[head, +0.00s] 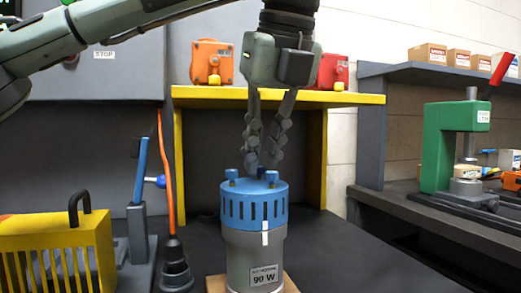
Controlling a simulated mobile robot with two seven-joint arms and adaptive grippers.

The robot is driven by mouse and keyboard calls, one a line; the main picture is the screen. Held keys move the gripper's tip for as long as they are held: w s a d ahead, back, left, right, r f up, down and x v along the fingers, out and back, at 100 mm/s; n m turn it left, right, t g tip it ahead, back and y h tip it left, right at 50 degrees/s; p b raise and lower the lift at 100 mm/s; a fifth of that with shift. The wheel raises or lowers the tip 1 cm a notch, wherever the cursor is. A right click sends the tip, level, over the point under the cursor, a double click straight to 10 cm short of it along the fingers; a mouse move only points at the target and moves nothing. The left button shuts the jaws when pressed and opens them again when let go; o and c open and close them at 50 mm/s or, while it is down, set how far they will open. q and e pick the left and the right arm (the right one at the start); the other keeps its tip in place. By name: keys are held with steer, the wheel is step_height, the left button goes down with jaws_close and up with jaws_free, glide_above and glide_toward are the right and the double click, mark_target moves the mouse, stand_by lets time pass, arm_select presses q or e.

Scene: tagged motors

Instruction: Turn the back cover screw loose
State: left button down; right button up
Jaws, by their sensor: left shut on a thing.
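The motor (243,262) stands upright in the middle of the head view, with a grey body and a "90 W" label. A slotted blue cover (253,212) sits on its top. Blue screw heads stand on the cover: one at the left (231,176), one at the front right (271,178). My left gripper (259,167) reaches down from above, its fingers shut on a back cover screw behind these two. That screw is mostly hidden by the fingertips and the front right screw. My right gripper is out of view.
The motor stands on a wooden board (291,285). A yellow shelf frame (240,97) with an orange motor (212,62) and a red motor (333,72) rises behind. A yellow crate (98,243) and a tool holder (137,235) are left; a green press (440,145) is right.

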arm_select(q)
steer(key=shift+d+f+n+g+y+p, duration=0.15)
steer(key=shift+n+g+y+p, duration=0.2)
steer(key=shift+n, duration=0.55)
steer(key=n+g+p, duration=0.1)
steer(key=n, duration=0.2)
steer(key=n+y+p, duration=0.1)
steer(key=n, duration=0.2)
steer(key=shift+w+d+g+y+p, duration=0.15)
steer(key=shift+w+g+y+p, duration=0.1)
steer(key=shift+g+p, duration=0.15)
steer(key=shift+f+n+g+p, duration=0.1)
steer(key=shift+n+g+p, duration=0.4)
steer(key=shift+n, duration=0.8)
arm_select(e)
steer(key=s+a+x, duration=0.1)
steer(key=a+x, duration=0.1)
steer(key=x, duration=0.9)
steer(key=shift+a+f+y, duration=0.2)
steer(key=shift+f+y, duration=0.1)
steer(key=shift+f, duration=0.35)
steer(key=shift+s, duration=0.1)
arm_select(q)
steer(key=c, duration=1.5)
jaws_free()
steer(key=shift+w, duration=0.15)
steer(key=shift+r, duration=0.25)
steer(key=v, duration=0.7)
